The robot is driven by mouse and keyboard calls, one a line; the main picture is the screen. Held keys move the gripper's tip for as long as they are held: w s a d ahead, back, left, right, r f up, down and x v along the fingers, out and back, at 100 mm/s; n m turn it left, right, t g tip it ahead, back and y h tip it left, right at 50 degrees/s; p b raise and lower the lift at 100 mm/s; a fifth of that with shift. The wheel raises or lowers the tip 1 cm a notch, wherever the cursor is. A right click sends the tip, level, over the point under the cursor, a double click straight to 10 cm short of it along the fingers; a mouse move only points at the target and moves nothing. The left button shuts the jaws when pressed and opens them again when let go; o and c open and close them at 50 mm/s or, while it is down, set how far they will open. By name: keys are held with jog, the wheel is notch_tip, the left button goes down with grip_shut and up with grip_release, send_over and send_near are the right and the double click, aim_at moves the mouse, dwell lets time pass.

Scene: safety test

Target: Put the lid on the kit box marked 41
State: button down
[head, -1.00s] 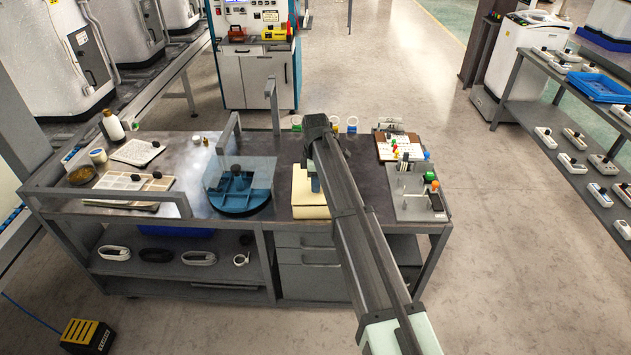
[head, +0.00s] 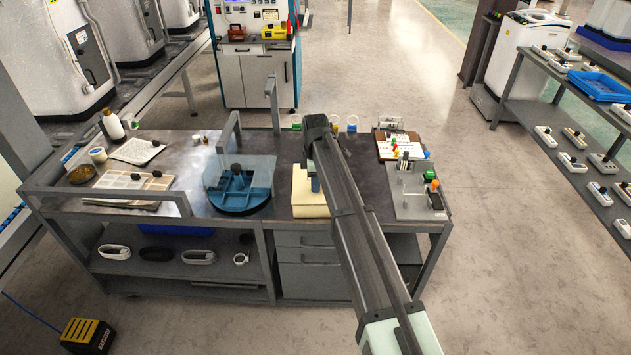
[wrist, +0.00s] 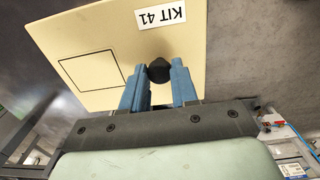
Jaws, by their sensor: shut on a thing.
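A cream, flat-topped kit box or its lid (head: 308,200) is on the bench under my gripper in the head view, partly covered by my arm. In the wrist view a cream panel (wrist: 105,40) carries a white "KIT 41" label (wrist: 160,15) and a black outlined rectangle. A black knob (wrist: 159,70) stands at the panel's edge area, between my gripper's blue fingers (wrist: 158,84). My gripper is shut on the knob. I cannot tell whether the panel rests on a box or is held above it.
A blue round fixture (head: 240,195) with a clear shield stands left of the cream thing. A grey plate with coloured parts (head: 418,192) and a brown-edged board (head: 398,147) lie to the right. Trays and jars fill the bench's left end.

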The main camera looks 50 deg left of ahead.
jog(key=shift+c, duration=1.5)
grip_release()
jog(key=shift+r, duration=0.1)
jog(key=shift+r, duration=3.4)
